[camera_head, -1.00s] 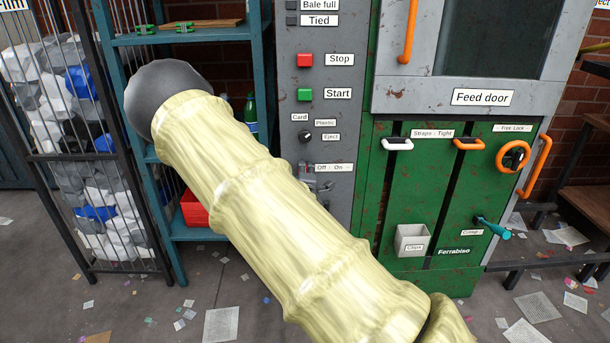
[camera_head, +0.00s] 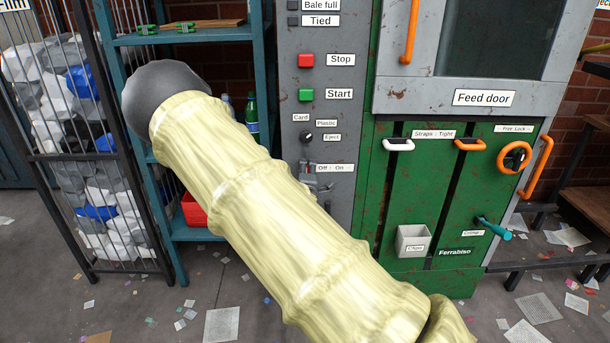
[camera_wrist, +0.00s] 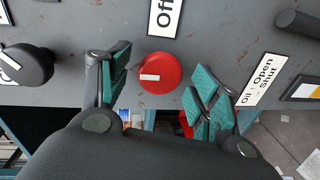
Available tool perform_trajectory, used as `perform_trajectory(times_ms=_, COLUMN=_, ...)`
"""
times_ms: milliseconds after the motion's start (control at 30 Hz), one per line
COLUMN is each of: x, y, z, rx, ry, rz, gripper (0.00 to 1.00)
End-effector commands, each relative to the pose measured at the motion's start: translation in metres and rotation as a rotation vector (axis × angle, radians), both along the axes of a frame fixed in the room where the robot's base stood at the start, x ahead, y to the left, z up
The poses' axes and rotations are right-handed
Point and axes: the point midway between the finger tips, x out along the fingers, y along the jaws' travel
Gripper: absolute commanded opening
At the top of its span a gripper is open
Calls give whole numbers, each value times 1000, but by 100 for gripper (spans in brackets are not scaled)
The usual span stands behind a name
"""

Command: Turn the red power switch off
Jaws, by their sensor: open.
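The red power switch (camera_wrist: 165,84) is a round red knob with a short white mark, on a grey panel in the wrist view. Its mark lies crosswise in the picture, on the knob's left half. A white label reading "Off" (camera_wrist: 164,17) sits just above it, cut by the picture's edge. My gripper (camera_wrist: 161,62) is open, with one teal-padded finger to each side of the knob and a visible gap on both sides. In the head view, my pale-sleeved arm hides most of the gripper near the "Off - On" label (camera_head: 336,168).
A black knob (camera_wrist: 28,65) sits left of the switch, and an "Oil Open Shut" label (camera_wrist: 259,80) and dark handle (camera_wrist: 298,23) sit right. In the head view, the Stop button (camera_head: 306,60) and Start button (camera_head: 306,95) are higher on the panel. A teal shelf (camera_head: 190,38) stands left.

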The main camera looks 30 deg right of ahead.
Motion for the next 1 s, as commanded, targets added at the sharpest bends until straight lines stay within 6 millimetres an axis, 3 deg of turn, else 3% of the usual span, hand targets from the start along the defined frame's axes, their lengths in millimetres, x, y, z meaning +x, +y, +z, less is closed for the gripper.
perform_trajectory(times_ms=600, x=-82, y=52, z=14, rx=1, ry=1, rz=1, gripper=63)
perform_trajectory(times_ms=1000, x=-96, y=60, z=17, rx=0, ry=0, rz=1, gripper=63)
